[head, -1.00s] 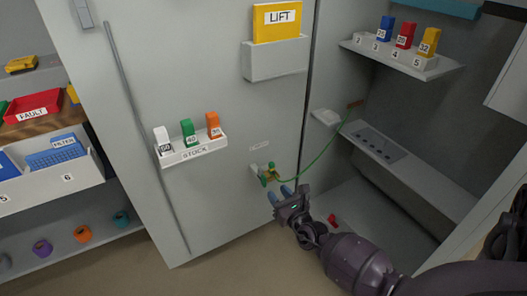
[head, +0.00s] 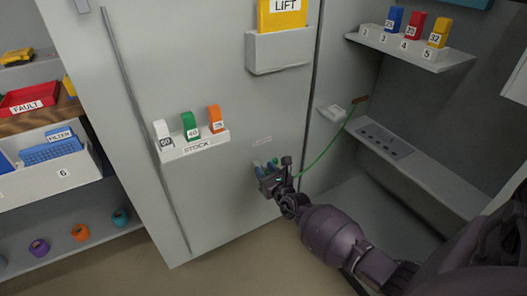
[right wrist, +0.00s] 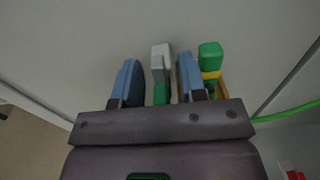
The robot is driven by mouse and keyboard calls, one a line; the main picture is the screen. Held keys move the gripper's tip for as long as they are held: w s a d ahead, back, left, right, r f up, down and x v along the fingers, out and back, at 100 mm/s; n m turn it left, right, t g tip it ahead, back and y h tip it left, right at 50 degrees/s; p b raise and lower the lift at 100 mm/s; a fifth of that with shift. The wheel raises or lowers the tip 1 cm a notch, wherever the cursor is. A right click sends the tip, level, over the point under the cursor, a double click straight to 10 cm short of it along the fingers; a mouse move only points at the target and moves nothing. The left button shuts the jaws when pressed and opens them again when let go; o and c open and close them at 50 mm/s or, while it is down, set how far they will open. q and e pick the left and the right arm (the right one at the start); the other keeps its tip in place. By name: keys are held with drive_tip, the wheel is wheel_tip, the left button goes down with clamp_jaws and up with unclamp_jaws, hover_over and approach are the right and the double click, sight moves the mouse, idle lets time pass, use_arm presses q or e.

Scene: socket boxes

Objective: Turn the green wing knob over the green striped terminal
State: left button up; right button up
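My right gripper (head: 266,165) is at the grey cabinet door, low near its right edge, and hides most of the fitting there. In the right wrist view its two blue fingers (right wrist: 157,62) are apart. Between them show a pale grey piece (right wrist: 160,55) and a small green part (right wrist: 160,93), likely the green wing knob; the right finger is closer to it. I cannot tell whether it touches. Just right of the right finger is a green piece with a yellow band (right wrist: 209,66), likely the striped terminal or cable end. My left gripper is not in view.
A green cable (head: 325,153) runs from the fitting to the cabinet's inner wall. A STOCK holder (head: 195,146) with white, green and orange blocks is up and left on the door. A shelf (head: 410,54) with blue, red and yellow blocks is at upper right.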

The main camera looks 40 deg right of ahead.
drive_tip(key=shift+w, duration=0.25)
clamp_jaws()
drive_tip(key=shift+d, duration=0.1)
drive_tip(key=shift+s+d+f+m+b, duration=0.15)
drive_tip(key=shift+m+b, duration=0.3)
drive_tip(key=shift+m, duration=0.95)
unclamp_jaws()
